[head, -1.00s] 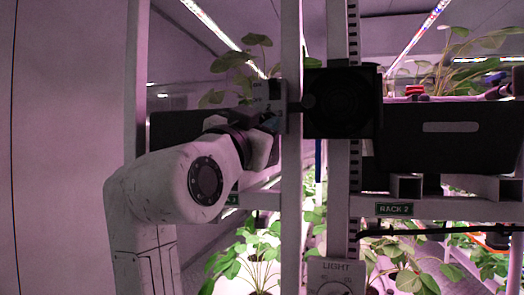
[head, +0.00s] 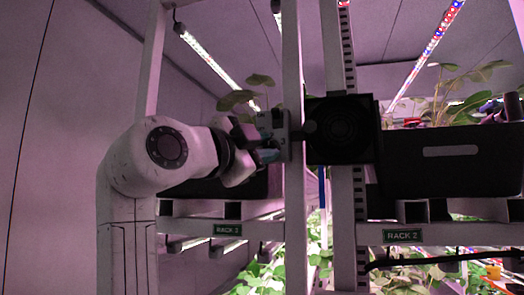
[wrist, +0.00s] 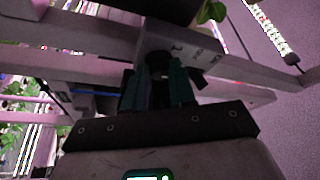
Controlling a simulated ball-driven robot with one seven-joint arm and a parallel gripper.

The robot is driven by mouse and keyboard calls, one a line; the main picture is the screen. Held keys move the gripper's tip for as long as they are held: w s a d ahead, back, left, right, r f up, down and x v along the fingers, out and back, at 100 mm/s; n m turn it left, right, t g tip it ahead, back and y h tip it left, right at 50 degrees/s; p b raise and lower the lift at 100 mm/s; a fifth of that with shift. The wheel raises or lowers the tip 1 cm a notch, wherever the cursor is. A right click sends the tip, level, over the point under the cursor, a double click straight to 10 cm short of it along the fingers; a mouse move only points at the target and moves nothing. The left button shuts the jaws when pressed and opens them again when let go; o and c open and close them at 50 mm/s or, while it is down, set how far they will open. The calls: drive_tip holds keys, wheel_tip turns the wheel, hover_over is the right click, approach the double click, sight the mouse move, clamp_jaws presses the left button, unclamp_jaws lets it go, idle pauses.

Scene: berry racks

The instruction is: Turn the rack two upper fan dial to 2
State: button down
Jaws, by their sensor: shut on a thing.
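The fan dial's grey plate (head: 272,122) is fixed to the left side of a white rack post, beside the black fan (head: 342,132). My gripper (head: 268,154) is at the lower part of this plate, reaching in from the left. In the wrist view the teal fingers of my gripper (wrist: 162,72) are shut on the dial, whose knob is mostly hidden between them. The plate (wrist: 190,48) behind carries small marks that I cannot read surely. The dial's setting cannot be told.
Green labels reading RACK 2 sit on the crossbar, one at the right (head: 403,236) and one at the left (head: 227,229). A black planter (head: 450,165) stands on the right shelf. White posts (head: 292,60) stand close beside my gripper.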

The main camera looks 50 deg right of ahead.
idle(0.5)
drive_tip(key=c, duration=0.9)
unclamp_jaws()
drive_tip(key=shift+c, duration=0.2)
drive_tip(key=a+f+b, duration=0.2)
drive_tip(key=a, duration=0.8)
drive_tip(key=shift+a, duration=0.3)
drive_tip(key=shift+f, duration=0.1)
